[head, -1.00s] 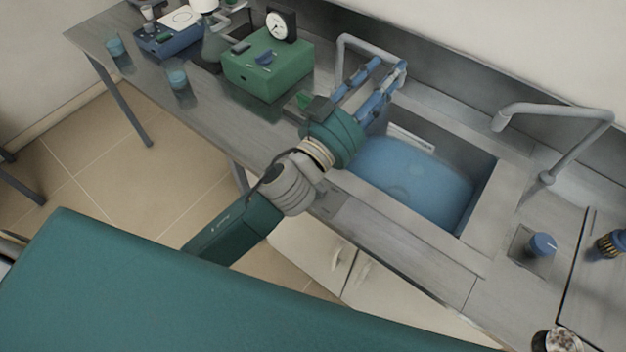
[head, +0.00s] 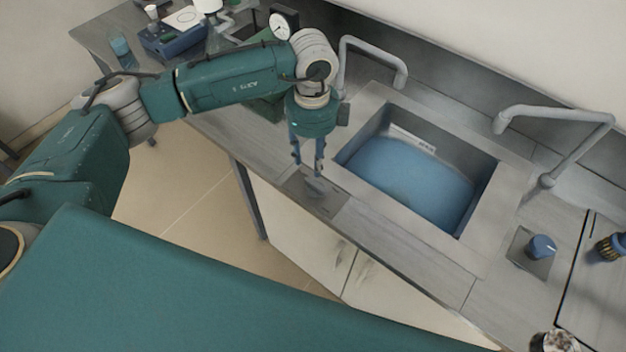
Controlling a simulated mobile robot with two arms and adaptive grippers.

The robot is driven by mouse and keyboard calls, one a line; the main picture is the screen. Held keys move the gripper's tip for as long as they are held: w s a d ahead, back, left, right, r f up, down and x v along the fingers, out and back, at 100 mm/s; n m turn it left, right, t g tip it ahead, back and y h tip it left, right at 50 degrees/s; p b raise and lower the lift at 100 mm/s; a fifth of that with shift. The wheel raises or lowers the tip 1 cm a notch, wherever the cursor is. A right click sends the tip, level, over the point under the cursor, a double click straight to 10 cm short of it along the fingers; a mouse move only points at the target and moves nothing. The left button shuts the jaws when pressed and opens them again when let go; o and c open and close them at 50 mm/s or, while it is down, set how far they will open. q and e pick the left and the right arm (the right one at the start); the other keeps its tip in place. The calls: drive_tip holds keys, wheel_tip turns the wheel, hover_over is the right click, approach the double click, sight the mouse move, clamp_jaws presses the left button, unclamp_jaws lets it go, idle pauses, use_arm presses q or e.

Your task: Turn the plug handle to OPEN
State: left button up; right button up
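My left gripper (head: 307,166) points down beside the left front corner of the sink (head: 362,178), its two blue fingers apart with a gap between them. Just below the fingertips, a small grey handle-like piece (head: 315,188) shows on a darker plate (head: 326,202) at the counter's front edge. It may be the plug handle; no OPEN mark can be read. I cannot tell whether the fingers touch it. The sink holds blue water (head: 412,180). My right gripper is not in view.
Two grey taps arch at the sink, one at the left (head: 372,48) and one at the right (head: 560,115). A blue knob (head: 541,246) sits on a square plate at the right. Behind my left arm are a dial gauge (head: 281,25) and a blue device (head: 172,38).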

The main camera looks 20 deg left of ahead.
sight(313, 185)
use_arm(q)
wheel_tip(313, 185, down, 9)
drive_tip(key=p, duration=0.3)
drive_tip(key=shift+d+f, duration=0.15)
drive_tip(key=shift+f, duration=0.6)
drive_tip(key=shift+c, duration=0.3)
clamp_jaws()
